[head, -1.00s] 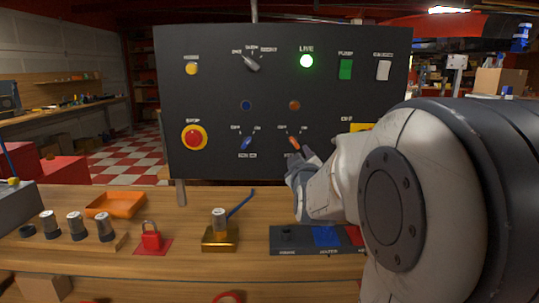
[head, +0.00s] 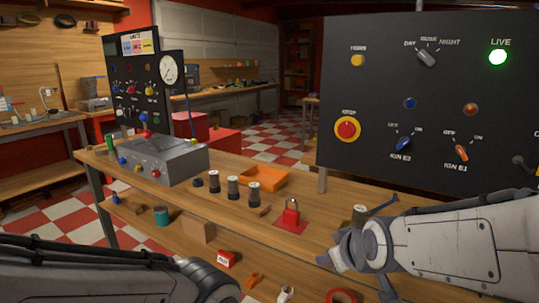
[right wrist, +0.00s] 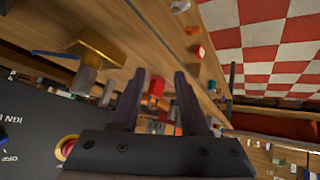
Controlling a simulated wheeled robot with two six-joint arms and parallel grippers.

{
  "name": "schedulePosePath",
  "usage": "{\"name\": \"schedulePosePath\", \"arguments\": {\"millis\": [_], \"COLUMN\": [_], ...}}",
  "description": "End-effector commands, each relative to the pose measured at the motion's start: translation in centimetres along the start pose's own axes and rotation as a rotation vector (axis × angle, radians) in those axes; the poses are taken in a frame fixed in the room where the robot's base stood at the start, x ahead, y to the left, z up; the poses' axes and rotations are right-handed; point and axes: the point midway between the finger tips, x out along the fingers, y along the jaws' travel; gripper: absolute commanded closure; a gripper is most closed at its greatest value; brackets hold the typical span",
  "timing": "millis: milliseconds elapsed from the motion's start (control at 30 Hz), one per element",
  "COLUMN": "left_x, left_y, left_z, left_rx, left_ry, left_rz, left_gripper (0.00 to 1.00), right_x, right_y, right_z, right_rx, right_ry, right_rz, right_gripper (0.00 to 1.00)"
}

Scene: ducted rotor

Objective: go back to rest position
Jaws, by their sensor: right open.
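My right gripper (head: 338,258) is in front of the bench in the head view, apart from the black control panel (head: 390,85). In the right wrist view its two fingers (right wrist: 158,95) are spread with nothing held between them. On the panel the green LIVE lamp (head: 498,57) is lit, and the blue (head: 403,144) and orange (head: 461,152) ignition switches are tilted. My left arm (head: 120,275) crosses the lower left of the head view; I cannot make out its gripper.
My right forearm hides part of the bench at right. A lower shelf (head: 190,235) holds small items.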

Motion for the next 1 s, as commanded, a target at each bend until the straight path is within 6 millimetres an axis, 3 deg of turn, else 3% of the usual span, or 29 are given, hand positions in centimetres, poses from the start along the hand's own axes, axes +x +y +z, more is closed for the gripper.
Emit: {"name": "schedulePosePath", "arguments": {"millis": [33, 100, 200, 400, 533, 600, 867, 1000], "left_x": [0.0, 0.0, 0.0, 0.0, 0.0, -2.2, -7.4, -11.5], "left_y": [0.0, 0.0, 0.0, 0.0, 0.0, 0.2, 0.5, 0.8], "left_z": [0.0, 0.0, 0.0, 0.0, 0.0, -0.1, -0.4, -0.6], "left_rx": [0.0, 0.0, 0.0, 0.0, 0.0, 0.0, 0.0, 0.0], "left_ry": [0.0, 0.0, 0.0, 0.0, 0.0, -0.001, 0.0, 0.0], "left_rz": [0.0, 0.0, 0.0, 0.0, 0.0, 0.0, 0.0, 0.0], "left_gripper": [1.0, 1.0, 1.0, 1.0, 1.0, 1.0, 1.0, 1.0], "right_x": [-0.4, -1.2, -2.9, -6.8, -9.7, -11.1, -14.7, -17.7], "right_y": [-3.5, -7.2, -11.0, -15.4, -16.7, -16.1, -15.2, -14.4], "right_z": [1.4, 3.8, 6.9, 12.7, 16.2, 14.5, 11.0, 8.2], "right_rx": [-0.018, -0.031, -0.056, -0.126, -0.183, -0.171, -0.17, -0.17], "right_ry": [-0.065, -0.168, -0.3, -0.537, -0.683, -0.68, -0.677, -0.676], "right_rz": [-0.081, -0.166, -0.25, -0.339, -0.359, -0.354, -0.354, -0.354], "right_gripper": [0.55, 0.55, 0.55, 0.55, 0.55, 0.55, 0.55, 0.55]}}
